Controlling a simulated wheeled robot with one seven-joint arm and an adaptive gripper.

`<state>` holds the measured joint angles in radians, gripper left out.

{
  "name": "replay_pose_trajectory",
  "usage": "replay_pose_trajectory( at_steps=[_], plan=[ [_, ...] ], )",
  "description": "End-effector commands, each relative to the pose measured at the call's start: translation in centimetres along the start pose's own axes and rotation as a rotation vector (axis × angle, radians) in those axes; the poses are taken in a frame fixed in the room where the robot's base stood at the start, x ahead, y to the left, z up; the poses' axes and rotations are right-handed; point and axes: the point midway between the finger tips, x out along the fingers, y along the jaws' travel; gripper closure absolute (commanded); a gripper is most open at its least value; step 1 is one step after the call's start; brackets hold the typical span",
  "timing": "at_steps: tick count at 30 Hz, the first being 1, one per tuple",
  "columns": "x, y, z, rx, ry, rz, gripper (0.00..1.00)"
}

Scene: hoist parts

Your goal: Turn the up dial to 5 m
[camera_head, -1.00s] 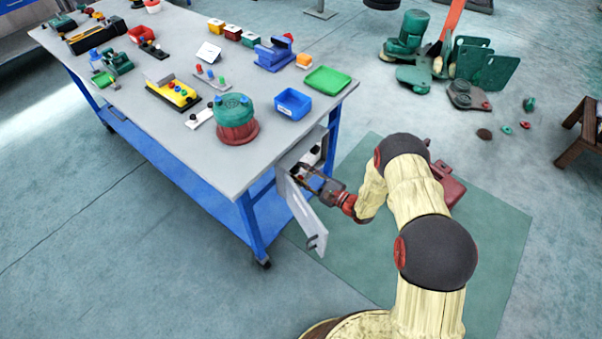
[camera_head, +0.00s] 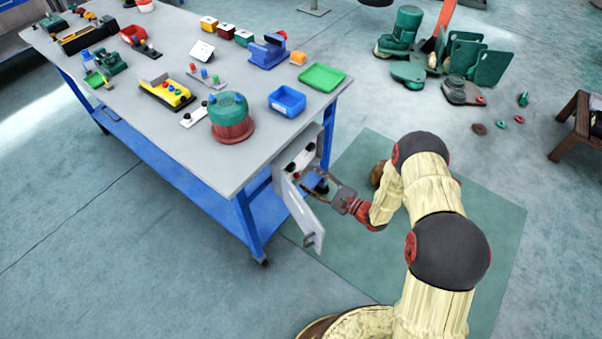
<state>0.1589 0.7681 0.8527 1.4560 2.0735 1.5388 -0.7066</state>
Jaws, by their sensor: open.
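A light grey control box (camera_head: 300,160) hangs at the near right end of the workbench, under the top. Its door (camera_head: 304,213) stands open toward the front. Dark knobs show on its panel, one black knob (camera_head: 290,167) at the left and another (camera_head: 311,147) at the upper right. I cannot read their marks or tell which one is the up dial. My gripper (camera_head: 312,188) is in front of the lower part of the panel, beside the open door, with its fingers apart and nothing visible between them. It hides part of the panel's lower right.
The grey workbench top (camera_head: 130,95) carries a green and red drum (camera_head: 231,117), a blue bin (camera_head: 287,101), a green tray (camera_head: 322,77) and several small parts. The open door stands close to my gripper's left. Green floor mat (camera_head: 440,215) lies right of the bench.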

Motion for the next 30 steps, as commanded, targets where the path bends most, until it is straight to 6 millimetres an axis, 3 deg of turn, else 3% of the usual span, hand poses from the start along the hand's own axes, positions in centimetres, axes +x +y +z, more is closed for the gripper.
replay_pose_trajectory(
  at_steps=[3, 10, 30],
  plan=[
    [-2.4, -0.1, -0.1, 0.002, 0.002, -0.003, 0.51],
    [-4.9, -0.1, -0.1, 0.0, 0.001, -0.001, 0.51],
    [-5.2, -0.2, 0.2, -0.003, -0.005, 0.004, 0.51]
  ],
)
